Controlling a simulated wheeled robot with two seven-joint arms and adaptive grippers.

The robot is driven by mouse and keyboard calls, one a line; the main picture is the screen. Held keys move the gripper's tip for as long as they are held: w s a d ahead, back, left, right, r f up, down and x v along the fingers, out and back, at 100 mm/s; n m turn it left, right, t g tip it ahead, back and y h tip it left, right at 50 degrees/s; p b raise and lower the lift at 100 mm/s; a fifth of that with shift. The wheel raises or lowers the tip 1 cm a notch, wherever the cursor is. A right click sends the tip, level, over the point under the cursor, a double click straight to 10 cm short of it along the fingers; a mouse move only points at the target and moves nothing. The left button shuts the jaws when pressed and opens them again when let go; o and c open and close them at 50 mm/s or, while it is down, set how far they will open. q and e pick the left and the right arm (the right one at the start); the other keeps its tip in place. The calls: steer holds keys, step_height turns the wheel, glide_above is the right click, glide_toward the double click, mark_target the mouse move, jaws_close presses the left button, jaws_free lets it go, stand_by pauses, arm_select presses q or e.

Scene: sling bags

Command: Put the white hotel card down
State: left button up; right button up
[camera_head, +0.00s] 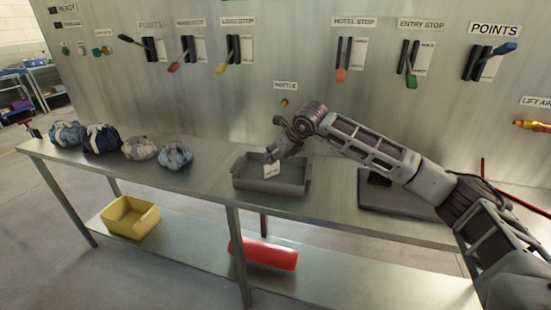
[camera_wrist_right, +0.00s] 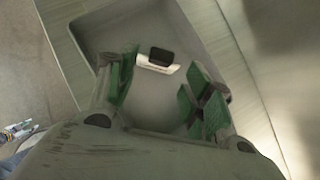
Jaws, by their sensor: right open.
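The white hotel card (camera_head: 271,169) shows just below my right gripper (camera_head: 270,155), against the inside of the grey tray (camera_head: 272,187) on the bench. In the right wrist view the card (camera_wrist_right: 157,67) lies beyond the fingertips, with a small black piece (camera_wrist_right: 160,55) at its upper edge. My right gripper (camera_wrist_right: 158,85) is open there, its green pads wide apart with nothing between them. I cannot tell whether the card rests flat on the tray floor.
Several rolled bags, including a blue one (camera_head: 175,155), sit on the bench's left part. A dark flat tray (camera_head: 395,199) lies under my right arm. Levers line the metal wall behind. A yellow bin (camera_head: 130,217) and red object (camera_head: 268,254) are below.

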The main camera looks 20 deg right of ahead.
steer(key=v, duration=0.7)
steer(key=shift+r, duration=0.15)
steer(key=shift+s, duration=0.1)
stand_by(0.3)
